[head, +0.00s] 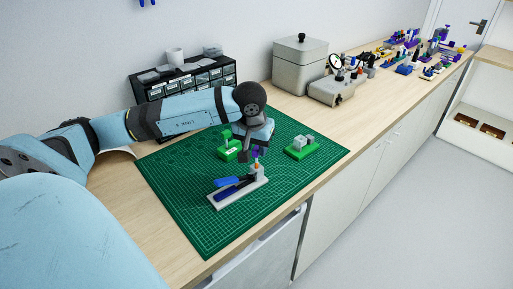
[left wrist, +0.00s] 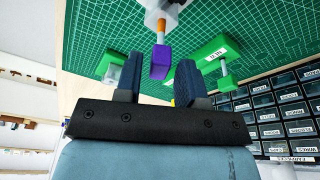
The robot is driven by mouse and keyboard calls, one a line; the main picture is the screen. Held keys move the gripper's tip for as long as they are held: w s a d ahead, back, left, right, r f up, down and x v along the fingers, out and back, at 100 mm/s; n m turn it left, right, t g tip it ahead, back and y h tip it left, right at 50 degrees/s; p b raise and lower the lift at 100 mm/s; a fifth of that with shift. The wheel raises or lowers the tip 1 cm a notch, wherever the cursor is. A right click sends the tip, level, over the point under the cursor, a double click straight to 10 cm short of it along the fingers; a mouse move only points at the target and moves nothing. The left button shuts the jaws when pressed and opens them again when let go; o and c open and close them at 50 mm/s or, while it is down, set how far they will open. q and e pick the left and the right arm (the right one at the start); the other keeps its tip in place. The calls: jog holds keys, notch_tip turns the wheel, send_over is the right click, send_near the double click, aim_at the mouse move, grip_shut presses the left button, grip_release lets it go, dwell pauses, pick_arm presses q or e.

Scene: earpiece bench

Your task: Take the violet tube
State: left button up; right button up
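The violet tube (left wrist: 160,62) shows in the left wrist view between the two blue fingers of my left gripper (left wrist: 158,75), with a gap on each side. An orange piece (left wrist: 155,22) joins the tube to a pale holder. In the head view the tube (head: 255,153) is a small violet patch just below my left gripper (head: 252,150), partly hidden by it. My left gripper is open over the green mat. How deep the tube sits between the fingers is hard to tell. My right gripper is not in view.
A pale stand (head: 217,202) with a blue-handled tool (head: 230,187) lies on the green cutting mat (head: 180,185). Green fixtures (head: 301,152) (head: 228,153) stand to either side. Labelled drawers (head: 200,78) and a grey box (head: 299,65) are behind. The mat's front left is clear.

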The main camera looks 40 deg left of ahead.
pick_arm(q)
jog(key=shift+f, duration=0.3)
jog(key=shift+r, duration=0.1)
grip_shut()
jog(key=shift+w+p+v, duration=0.15)
jog(key=shift+p+v, duration=0.15)
jog(key=shift+v, duration=0.5)
jog(key=shift+w+p+v, duration=0.15)
jog(key=shift+p+v, duration=0.15)
jog(key=shift+v, duration=0.45)
jog(key=shift+a+r, duration=0.15)
jog(key=shift+r, duration=0.2)
jog(key=shift+w+p+v, duration=0.2)
jog(key=shift+p+v, duration=0.4)
jog(key=shift+v, duration=0.45)
jog(key=shift+w+p+v, duration=0.2)
jog(key=shift+p+v, duration=0.35)
jog(key=shift+v, duration=0.5)
jog(key=shift+a+r, duration=0.1)
jog(key=shift+a, duration=0.05)
